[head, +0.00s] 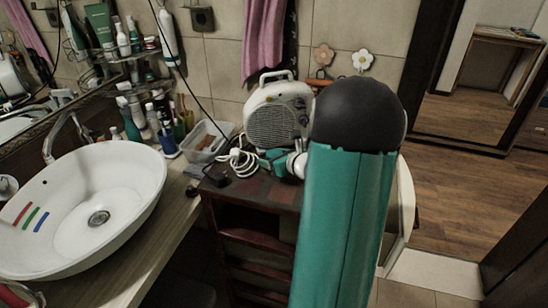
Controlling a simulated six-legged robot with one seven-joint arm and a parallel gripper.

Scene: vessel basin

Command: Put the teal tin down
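A large teal post with a rounded black cap stands close in the right foreground; I take it to be a link of my arm. It hides part of the cabinet and what is behind it. I cannot make out my gripper's fingers. A small teal and white shape (276,160) shows on the dark cabinet top beside the coiled white cord, just left of the post. I cannot tell whether it is the teal tin, another item or part of my arm. No other teal tin can be made out.
A white basin (130,178) with red, green and blue strips inside sits on the left counter (158,240). A white fan heater (272,120) and a clear plastic box (205,140) stand at the back. Bottles crowd the wall shelf. Wooden floor (450,195) is open at right.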

